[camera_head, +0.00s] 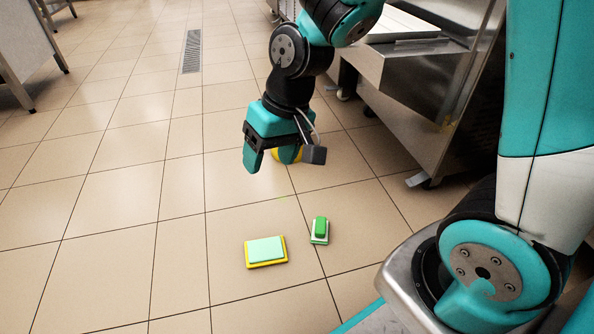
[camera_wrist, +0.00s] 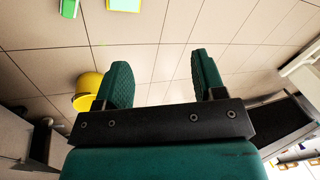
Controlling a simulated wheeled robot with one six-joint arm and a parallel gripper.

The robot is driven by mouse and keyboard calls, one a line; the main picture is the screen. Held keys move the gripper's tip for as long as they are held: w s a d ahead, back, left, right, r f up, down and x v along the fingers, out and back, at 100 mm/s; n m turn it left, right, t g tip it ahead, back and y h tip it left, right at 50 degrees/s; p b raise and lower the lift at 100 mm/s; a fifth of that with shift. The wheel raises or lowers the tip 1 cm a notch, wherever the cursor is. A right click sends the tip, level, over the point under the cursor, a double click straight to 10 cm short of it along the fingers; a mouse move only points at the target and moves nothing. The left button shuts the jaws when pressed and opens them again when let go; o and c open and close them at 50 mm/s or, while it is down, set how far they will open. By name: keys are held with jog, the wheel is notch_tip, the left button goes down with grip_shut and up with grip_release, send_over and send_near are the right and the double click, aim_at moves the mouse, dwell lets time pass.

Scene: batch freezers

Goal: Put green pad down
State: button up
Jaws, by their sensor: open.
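My gripper (camera_head: 270,160) is open and empty, above the floor and beyond the pads. In the wrist view its two teal fingers (camera_wrist: 163,72) stand apart with only floor between them. A small bright green pad (camera_head: 319,226) sits on a white base on the tiles, nearer to me and to the right of the gripper. Part of it shows at the top of the wrist view (camera_wrist: 69,7). Left of it, a larger pale mint-green pad (camera_head: 265,249) lies on a yellow base. Its edge also shows in the wrist view (camera_wrist: 124,5). I cannot tell which pad the task means.
A yellow round container (camera_wrist: 88,88) stands on the floor behind my gripper, mostly hidden in the head view. A steel machine (camera_head: 430,95) on castors stands at the right. A floor drain grate (camera_head: 191,51) lies at the back. The tiles at left are clear.

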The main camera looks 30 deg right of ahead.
jog(key=s+a+r+n, duration=0.1)
jog(key=s+r+n, duration=0.2)
jog(key=s, duration=0.4)
jog(key=s+a+r+n+g+y, duration=0.1)
jog(key=s+a+r+n, duration=0.1)
jog(key=s+r, duration=0.4)
jog(key=shift+s+a+n, duration=0.2)
jog(key=shift+s+n, duration=0.3)
